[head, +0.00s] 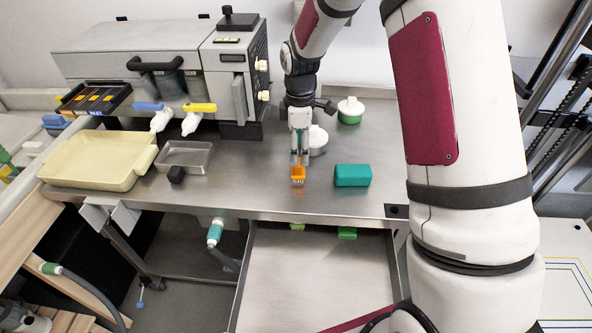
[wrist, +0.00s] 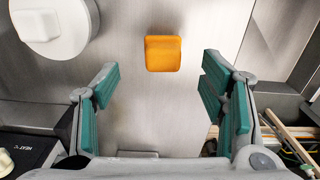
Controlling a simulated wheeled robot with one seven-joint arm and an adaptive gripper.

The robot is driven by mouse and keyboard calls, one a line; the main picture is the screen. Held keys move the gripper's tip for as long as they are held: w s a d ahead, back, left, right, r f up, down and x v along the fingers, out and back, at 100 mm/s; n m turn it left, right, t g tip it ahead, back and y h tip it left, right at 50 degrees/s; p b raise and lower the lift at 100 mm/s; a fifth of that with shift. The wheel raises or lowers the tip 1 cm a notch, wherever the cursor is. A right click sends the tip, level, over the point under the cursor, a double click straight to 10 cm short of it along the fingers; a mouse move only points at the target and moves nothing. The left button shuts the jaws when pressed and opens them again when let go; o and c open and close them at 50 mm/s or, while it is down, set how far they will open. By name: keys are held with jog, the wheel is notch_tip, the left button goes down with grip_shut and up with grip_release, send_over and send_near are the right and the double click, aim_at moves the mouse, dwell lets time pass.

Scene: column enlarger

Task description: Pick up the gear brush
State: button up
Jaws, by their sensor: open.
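The gear brush (head: 298,173) is orange with a row of pale bristles. It is on the steel worktop, near its front edge, in the head view. In the wrist view the orange brush (wrist: 163,53) shows as a rounded block, a little beyond the fingertips and between their lines. My gripper (head: 300,150) is right at the brush in the head view, pointing down. In the wrist view my gripper (wrist: 160,84) has its teal-padded fingers wide apart, with nothing between them. The exact height gap to the brush cannot be told.
A teal block (head: 352,175) lies right of the brush. A white round-lidded container (head: 317,139) stands close behind my gripper, and a green-and-white one (head: 350,110) farther back. A small metal tray (head: 186,156) and a cream tray (head: 95,160) are left. An open drawer (head: 315,275) is below.

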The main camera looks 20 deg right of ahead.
aim_at(298, 170)
jog(key=shift+s+a+f+b, duration=0.1)
jog(key=shift+f+b, duration=0.4)
jog(key=shift+f, duration=1.25)
jog(key=shift+a+f+b, duration=0.1)
jog(key=shift+f+b, duration=0.35)
jog(key=shift+f, duration=1.25)
jog(key=shift+c, duration=0.2)
jog(key=c, duration=1.2)
